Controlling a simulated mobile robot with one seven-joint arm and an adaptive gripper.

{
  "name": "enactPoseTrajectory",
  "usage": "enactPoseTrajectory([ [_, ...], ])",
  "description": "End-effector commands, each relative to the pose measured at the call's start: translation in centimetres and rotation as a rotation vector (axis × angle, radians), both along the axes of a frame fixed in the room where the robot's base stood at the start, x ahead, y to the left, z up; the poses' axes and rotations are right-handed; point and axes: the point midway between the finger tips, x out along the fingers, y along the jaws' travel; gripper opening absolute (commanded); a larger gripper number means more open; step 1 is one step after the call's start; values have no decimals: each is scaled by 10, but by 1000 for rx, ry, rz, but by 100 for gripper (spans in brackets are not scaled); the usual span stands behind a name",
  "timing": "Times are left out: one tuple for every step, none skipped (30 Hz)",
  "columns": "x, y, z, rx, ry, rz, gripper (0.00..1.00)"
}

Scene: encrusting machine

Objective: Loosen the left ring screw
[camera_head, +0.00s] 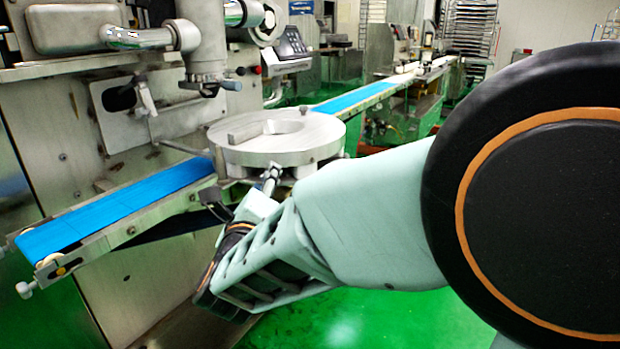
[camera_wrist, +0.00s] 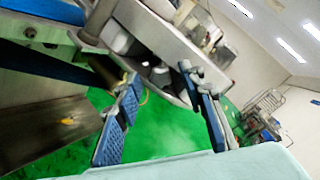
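The round metal ring plate (camera_head: 275,150) of the machine stands at the middle of the head view, level, with a C-shaped piece on top. My gripper (camera_head: 270,178) is at the near lower edge of this plate. In the wrist view my gripper (camera_wrist: 160,74) has its two blue-padded fingers well apart, with green floor showing between them. A small grey screw-like part (camera_wrist: 160,76) under the plate's edge shows between the fingertips; I cannot tell for sure that it is the left ring screw. No contact with the fingers is clear. My arm hides part of the plate's underside in the head view.
A blue conveyor belt (camera_head: 120,208) runs below the plate to the left, and another blue belt (camera_head: 355,97) runs back right. A metal nozzle (camera_head: 207,62) hangs above and left of the plate. Green floor (camera_head: 375,318) is clear at the front.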

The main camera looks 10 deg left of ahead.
Motion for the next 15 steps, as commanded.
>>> enactPoseTrajectory([
  [0, 0, 0, 0, 0, 0, 37],
  [0, 0, 0, 0, 1, -1, 37],
  [0, 0, 0, 0, 1, -1, 37],
  [0, 0, 0, 0, 1, -1, 37],
  [0, 0, 0, 0, 1, -1, 34],
  [0, 0, 0, 0, 1, -1, 30],
  [0, 0, 0, 0, 1, -1, 27],
  [0, 0, 0, 0, 1, -1, 23],
  [0, -1, 0, 0, 1, -2, 19],
  [0, -1, 0, 0, 1, -2, 16],
  [0, -1, 0, 0, 1, -2, 12],
  [0, -1, 0, 0, 1, -2, 8],
  [0, -1, 0, 0, 1, -2, 5],
  [0, -1, 0, 0, 1, -2, 1],
  [0, -1, 0, 0, 1, -2, 0],
])
